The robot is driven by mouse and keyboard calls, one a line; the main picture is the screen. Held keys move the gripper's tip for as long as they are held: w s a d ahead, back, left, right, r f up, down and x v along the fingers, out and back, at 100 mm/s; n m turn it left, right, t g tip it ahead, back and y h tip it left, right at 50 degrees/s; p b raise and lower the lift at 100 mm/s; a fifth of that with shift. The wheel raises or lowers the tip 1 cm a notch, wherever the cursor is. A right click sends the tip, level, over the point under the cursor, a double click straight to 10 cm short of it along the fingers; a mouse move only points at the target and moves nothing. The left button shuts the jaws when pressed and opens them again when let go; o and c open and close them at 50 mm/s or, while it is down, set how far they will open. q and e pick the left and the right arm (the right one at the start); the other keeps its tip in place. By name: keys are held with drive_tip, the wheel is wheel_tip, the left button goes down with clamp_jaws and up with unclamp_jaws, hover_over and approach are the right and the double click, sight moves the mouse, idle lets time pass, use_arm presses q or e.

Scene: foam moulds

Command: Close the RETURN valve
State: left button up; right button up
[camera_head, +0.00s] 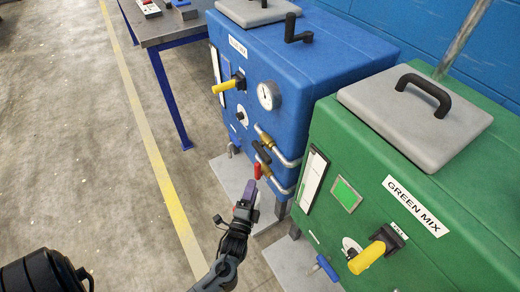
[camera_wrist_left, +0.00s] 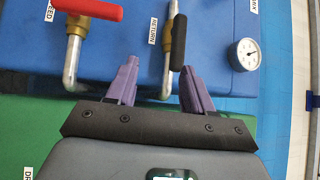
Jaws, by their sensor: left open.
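The RETURN valve is on the front of the blue mix tank. Its black lever (camera_wrist_left: 180,42) and brass body (camera_wrist_left: 168,32) show beside the RETURN label (camera_wrist_left: 153,31) in the left wrist view. The lever lies roughly along its pipe; it also shows in the head view (camera_head: 262,152). My left gripper (camera_wrist_left: 160,66), with purple fingers, is open and empty. The lever's lower end appears close to the right-hand fingertip; I cannot tell if they touch. In the head view the left gripper (camera_head: 247,188) is just below the valves. My right gripper is not in view.
The FEED valve's red lever (camera_wrist_left: 88,9) lies across its pipe, left of RETURN in the wrist view. A pressure gauge (camera_head: 268,95) and yellow handle (camera_head: 229,84) are on the blue tank (camera_head: 340,50). The green tank (camera_head: 440,180) stands close on the right. Open floor lies left.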

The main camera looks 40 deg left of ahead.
sight(266, 157)
use_arm(q)
drive_tip(key=shift+n+y, duration=0.4)
drive_tip(key=shift+n, duration=0.2)
drive_tip(key=w+a+r+b, duration=0.1)
drive_tip(key=w, duration=0.2)
drive_tip(key=w+a+r+b, duration=0.1)
drive_tip(key=w+r, duration=0.1)
drive_tip(key=w, duration=0.2)
drive_tip(key=w+a+r+b, duration=0.1)
drive_tip(key=w+r, duration=0.1)
drive_tip(key=w, duration=0.2)
drive_tip(key=shift+w+a, duration=0.25)
drive_tip(key=shift+a, duration=0.1)
drive_tip(key=shift+w+a+r, duration=0.2)
drive_tip(key=shift+w+a, duration=0.15)
drive_tip(key=shift+w, duration=0.1)
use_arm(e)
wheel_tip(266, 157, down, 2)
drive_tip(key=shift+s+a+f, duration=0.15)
use_arm(q)
drive_tip(key=shift+c, duration=1.2)
clamp_jaws()
